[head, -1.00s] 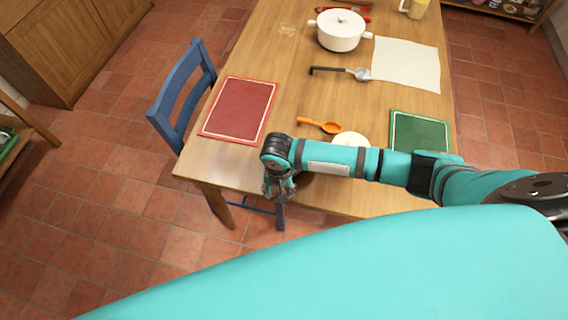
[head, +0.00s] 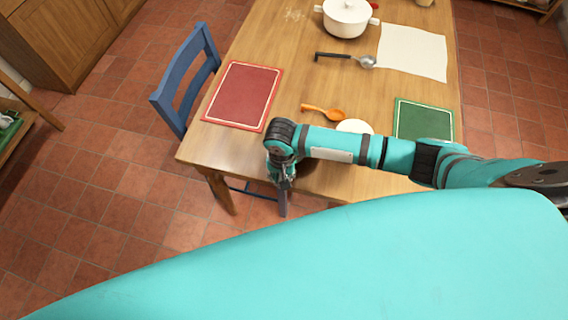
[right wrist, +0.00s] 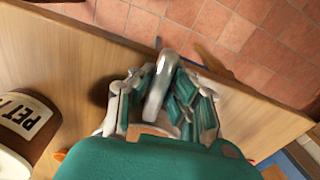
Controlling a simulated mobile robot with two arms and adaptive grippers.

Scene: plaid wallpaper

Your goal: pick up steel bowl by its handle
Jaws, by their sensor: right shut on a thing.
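A utensil with a small round steel bowl (head: 368,62) and a straight black handle (head: 332,56) lies flat on the table, well beyond my right arm. My right gripper (head: 283,190) hangs at the table's near edge, far from that utensil. In the right wrist view its fingers (right wrist: 165,100) are closed around a pale grey, curved metallic piece (right wrist: 157,88). The rest of this piece is hidden by the fingers and wrist, so I cannot tell what it belongs to. My left gripper is not in view.
The wooden table (head: 225,150) also holds a red mat (head: 243,95), an orange spoon (head: 325,113), a green mat (head: 424,120), a white cloth (head: 412,52) and a white pot (head: 346,20). A blue chair (head: 188,80) stands at left.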

